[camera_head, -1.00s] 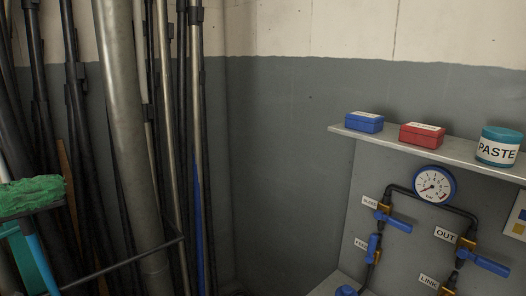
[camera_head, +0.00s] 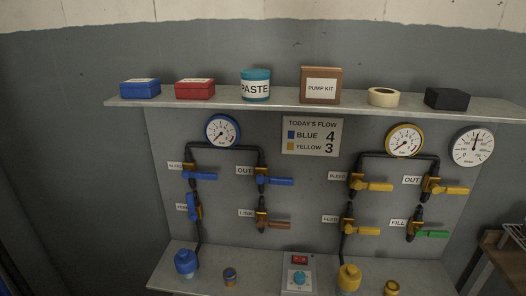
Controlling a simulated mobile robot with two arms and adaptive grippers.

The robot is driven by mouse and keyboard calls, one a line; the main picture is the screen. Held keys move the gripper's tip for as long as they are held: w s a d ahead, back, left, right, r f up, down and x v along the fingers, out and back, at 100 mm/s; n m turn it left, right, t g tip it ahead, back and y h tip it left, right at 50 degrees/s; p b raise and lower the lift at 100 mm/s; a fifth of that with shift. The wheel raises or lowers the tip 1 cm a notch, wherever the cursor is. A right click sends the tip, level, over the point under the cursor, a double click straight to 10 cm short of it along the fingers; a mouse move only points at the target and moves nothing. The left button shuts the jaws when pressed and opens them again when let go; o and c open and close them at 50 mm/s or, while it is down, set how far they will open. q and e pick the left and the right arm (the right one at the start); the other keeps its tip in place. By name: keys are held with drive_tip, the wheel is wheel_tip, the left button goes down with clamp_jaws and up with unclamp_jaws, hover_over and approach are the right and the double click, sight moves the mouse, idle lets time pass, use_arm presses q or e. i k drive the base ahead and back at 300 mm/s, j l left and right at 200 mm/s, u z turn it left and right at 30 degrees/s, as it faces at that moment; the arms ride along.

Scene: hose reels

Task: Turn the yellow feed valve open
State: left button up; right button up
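The yellow feed valve (camera_head: 348,227) sits on the lower left of the yellow pipe loop, beside a FEED label (camera_head: 330,219). Its yellow lever (camera_head: 368,231) points right, across the vertical pipe. Above it is the yellow bleed valve (camera_head: 356,183), its lever also pointing right. The yellow out valve (camera_head: 432,187) is at the upper right of the loop, lever pointing right. A yellow-rimmed gauge (camera_head: 404,140) sits above the loop; its exact reading is too small to tell. Neither of my grippers shows.
The blue loop's feed lever (camera_head: 194,206) stands upright along its pipe. A green fill lever (camera_head: 432,234) is right of the yellow feed valve. A shelf (camera_head: 220,101) with boxes and paste overhangs the panel. A lower ledge holds a yellow cap (camera_head: 349,277) and switch box (camera_head: 299,279).

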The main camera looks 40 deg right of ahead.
sight(348, 229)
drive_tip(key=z, duration=2.15)
